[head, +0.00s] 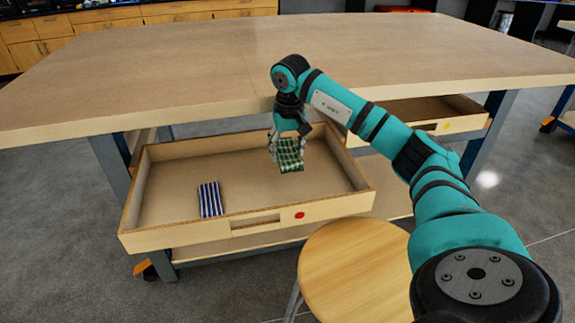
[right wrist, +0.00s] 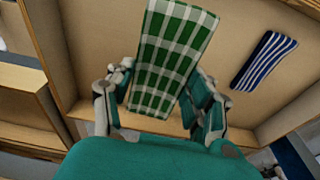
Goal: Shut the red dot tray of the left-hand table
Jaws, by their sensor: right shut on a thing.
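The red dot tray (head: 252,239) is pulled out from under the wooden table (head: 160,75); its red dot (head: 299,215) is on the front panel, right of the handle slot. My right gripper (head: 287,152) is over the tray, shut on a green-and-white checked cloth bag (head: 291,161). The checked bag also shows between the fingers in the right wrist view (right wrist: 165,65). Whether it touches the tray floor I cannot tell. A blue-and-white striped bag (head: 210,199) lies in the tray's left front part, and also shows in the right wrist view (right wrist: 264,60). My left gripper is not in view.
A second tray with a yellow dot (head: 446,126) is pulled out at the right under the same table. A round wooden stool (head: 355,268) stands close in front of the red dot tray. The tabletop is bare. Wooden cabinets (head: 60,38) stand at the back.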

